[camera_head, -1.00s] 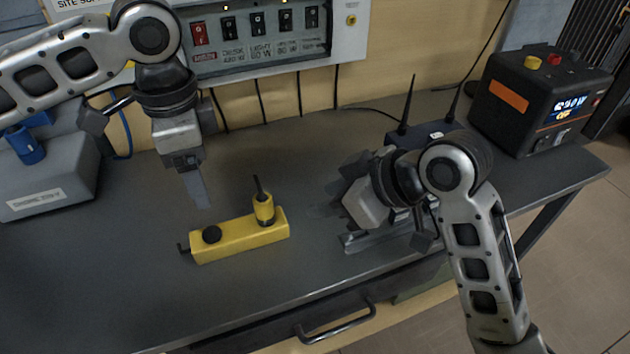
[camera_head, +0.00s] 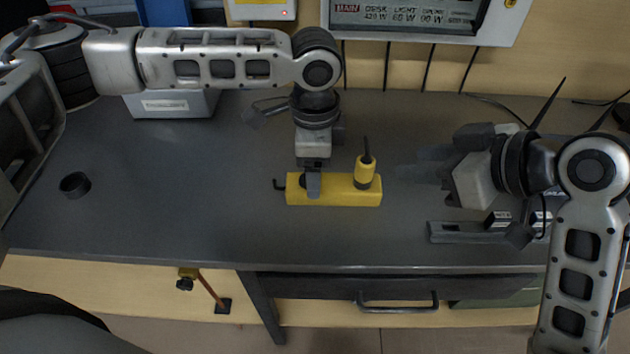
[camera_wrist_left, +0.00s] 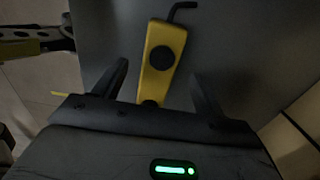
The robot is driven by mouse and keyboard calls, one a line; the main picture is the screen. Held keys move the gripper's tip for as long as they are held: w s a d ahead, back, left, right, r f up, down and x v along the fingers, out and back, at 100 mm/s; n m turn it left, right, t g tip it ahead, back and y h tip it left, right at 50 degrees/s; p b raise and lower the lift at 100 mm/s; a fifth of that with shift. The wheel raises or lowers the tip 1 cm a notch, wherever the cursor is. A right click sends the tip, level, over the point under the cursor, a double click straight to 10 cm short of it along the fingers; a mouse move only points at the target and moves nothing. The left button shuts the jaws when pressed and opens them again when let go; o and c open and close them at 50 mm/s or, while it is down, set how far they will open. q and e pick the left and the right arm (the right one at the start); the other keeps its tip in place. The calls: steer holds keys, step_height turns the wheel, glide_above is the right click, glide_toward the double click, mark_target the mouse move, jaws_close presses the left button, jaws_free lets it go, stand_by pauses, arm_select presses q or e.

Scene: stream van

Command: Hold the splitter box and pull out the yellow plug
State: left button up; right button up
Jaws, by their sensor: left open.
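The yellow splitter box (camera_head: 335,193) lies on the grey bench, its short black cable at its left end. The yellow plug (camera_head: 364,173) stands upright near its right end, with a black cord rising from its top. In the left wrist view the box (camera_wrist_left: 163,55) lies between the spread, open fingers of my left gripper (camera_wrist_left: 160,85); I see no contact. My right gripper (camera_head: 422,172) is right of the plug, empty, its dark fingers blurred against the bench.
A dark rail-like holder (camera_head: 465,232) lies under my right wrist. A black ring (camera_head: 75,184) lies at the left, and a grey case (camera_head: 172,104) stands at the back. A switch panel (camera_head: 412,14) is on the wall. Bench room in front of the box is clear.

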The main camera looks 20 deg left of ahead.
mark_target(333, 187)
arm_select(q)
steer(key=shift+f, duration=2.65)
